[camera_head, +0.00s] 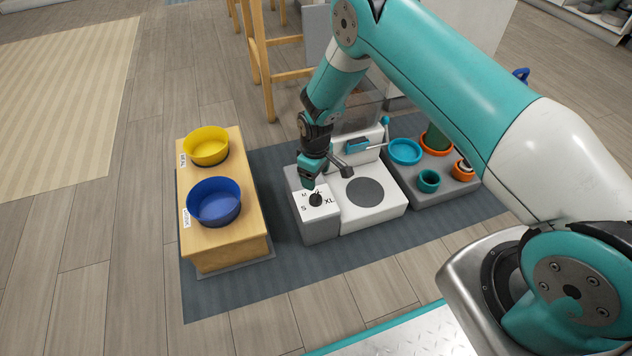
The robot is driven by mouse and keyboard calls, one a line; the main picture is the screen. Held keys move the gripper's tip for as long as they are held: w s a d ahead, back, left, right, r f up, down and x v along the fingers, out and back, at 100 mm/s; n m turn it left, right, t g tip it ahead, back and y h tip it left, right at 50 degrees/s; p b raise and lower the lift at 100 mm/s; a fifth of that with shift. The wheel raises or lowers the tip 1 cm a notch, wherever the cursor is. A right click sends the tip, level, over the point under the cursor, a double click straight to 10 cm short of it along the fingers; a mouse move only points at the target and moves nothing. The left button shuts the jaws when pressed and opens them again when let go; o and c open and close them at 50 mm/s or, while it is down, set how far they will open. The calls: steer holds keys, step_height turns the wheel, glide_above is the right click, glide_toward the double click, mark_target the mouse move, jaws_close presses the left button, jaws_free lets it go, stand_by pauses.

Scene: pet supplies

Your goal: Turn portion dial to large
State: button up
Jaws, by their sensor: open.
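The portion dial (316,200) is a small black knob on a white panel (325,211) at the front left of a white and grey dispenser (375,213). Letters for sizes show around it, with S at the left and XL at the right; the other marks are partly hidden or too small to read. My gripper (310,184) points down just above and behind the dial, with its jaws open. I cannot tell whether a fingertip touches the knob. The exact way the dial points is too small to tell.
A wooden stand (258,225) at left holds a yellow bowl (206,146) and a blue bowl (214,202). A grey tray (408,191) at right holds teal and orange cups. A wooden chair (258,60) stands behind. The blue mat (290,278) is clear in front.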

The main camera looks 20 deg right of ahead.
step_height(320, 180, up, 7)
steer(key=p, duration=0.2)
steer(key=shift+r, duration=0.15)
steer(key=shift+r, duration=0.1)
steer(key=s+a+r+y, duration=0.15)
steer(key=s+r, duration=0.25)
steer(key=r, duration=0.8)
steer(key=s+a+r+y, duration=0.1)
steer(key=s+a+r, duration=0.3)
steer(key=r, duration=0.8)
steer(key=s+r+y+p, duration=0.1)
steer(key=s+r, duration=0.4)
steer(key=s, duration=0.3)
steer(key=s+d+r+m+p, duration=0.1)
steer(key=s+r, duration=0.3)
steer(key=s, duration=0.4)
steer(key=s+r+y+p, duration=0.1)
steer(key=s+r, duration=0.4)
steer(key=s, duration=0.2)
step_height(320, 180, up, 36)
steer(key=p, duration=3.6)
steer(key=shift+r+p, duration=0.2)
steer(key=shift+p, duration=0.15)
